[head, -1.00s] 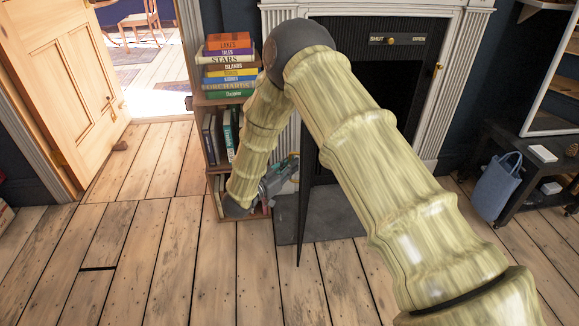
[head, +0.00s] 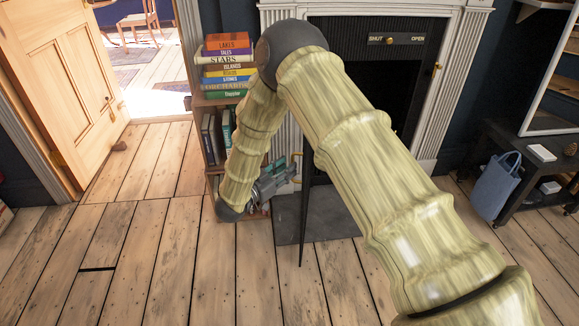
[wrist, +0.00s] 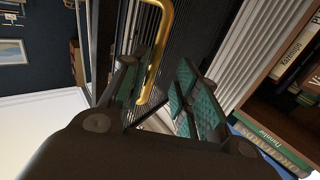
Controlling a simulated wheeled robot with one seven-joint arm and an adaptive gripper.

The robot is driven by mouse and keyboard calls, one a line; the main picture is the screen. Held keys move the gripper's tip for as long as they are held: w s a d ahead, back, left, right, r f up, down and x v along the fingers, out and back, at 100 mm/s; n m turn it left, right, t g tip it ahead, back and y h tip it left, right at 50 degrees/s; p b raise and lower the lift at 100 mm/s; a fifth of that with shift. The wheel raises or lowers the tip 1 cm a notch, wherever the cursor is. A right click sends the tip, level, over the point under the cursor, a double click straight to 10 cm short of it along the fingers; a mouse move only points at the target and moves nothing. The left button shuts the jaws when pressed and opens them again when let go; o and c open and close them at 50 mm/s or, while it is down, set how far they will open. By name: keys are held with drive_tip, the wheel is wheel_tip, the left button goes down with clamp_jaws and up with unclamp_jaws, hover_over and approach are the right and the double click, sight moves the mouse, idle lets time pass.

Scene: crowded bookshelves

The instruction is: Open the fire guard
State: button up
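The fire guard's dark panel (head: 304,215) stands nearly edge-on in the head view, jutting out from the fireplace over the grey hearth. My gripper (head: 289,172) is low at its left side, partly hidden by my arm. In the wrist view my gripper (wrist: 158,82) is open, its green-padded fingers apart. A curved brass handle (wrist: 163,35) runs between and just beyond the fingertips in the picture. I cannot tell whether either finger touches it. A plate marked SHUT and OPEN with a brass knob (head: 390,41) is on the fireplace above the dark opening.
A small bookcase with stacked books (head: 228,62) stands close left of the gripper; its shelves also show in the wrist view (wrist: 285,110). A blue bag (head: 495,187) hangs by a dark low shelf at right. The wooden floor (head: 150,260) in front is clear.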

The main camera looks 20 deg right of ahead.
drive_tip(key=v, duration=0.9)
drive_tip(key=shift+s+a, duration=0.25)
drive_tip(key=shift+a, duration=0.1)
drive_tip(key=s+d+f+n+y, duration=0.4)
drive_tip(key=f+y, duration=0.1)
drive_tip(key=f, duration=0.4)
drive_tip(key=s+d+f+n+y, duration=0.3)
drive_tip(key=s+d+f+y, duration=0.15)
drive_tip(key=f, duration=0.45)
drive_tip(key=s+d+f+n+g+y, duration=0.25)
drive_tip(key=s+f, duration=0.45)
drive_tip(key=s, duration=0.5)
drive_tip(key=s+d+f+n+g+y, duration=0.15)
drive_tip(key=s+g, duration=0.25)
drive_tip(key=s, duration=0.8)
drive_tip(key=s+g+y, duration=0.2)
drive_tip(key=s+g, duration=0.2)
drive_tip(key=s, duration=0.8)
wheel_tip(320, 180, up, 26)
drive_tip(key=p, duration=2.7)
drive_tip(key=shift+r+t, duration=0.15)
drive_tip(key=shift+t, duration=0.2)
drive_tip(key=shift+w+a+h, duration=0.15)
drive_tip(key=shift+w+h, duration=0.05)
drive_tip(key=shift+h, duration=0.05)
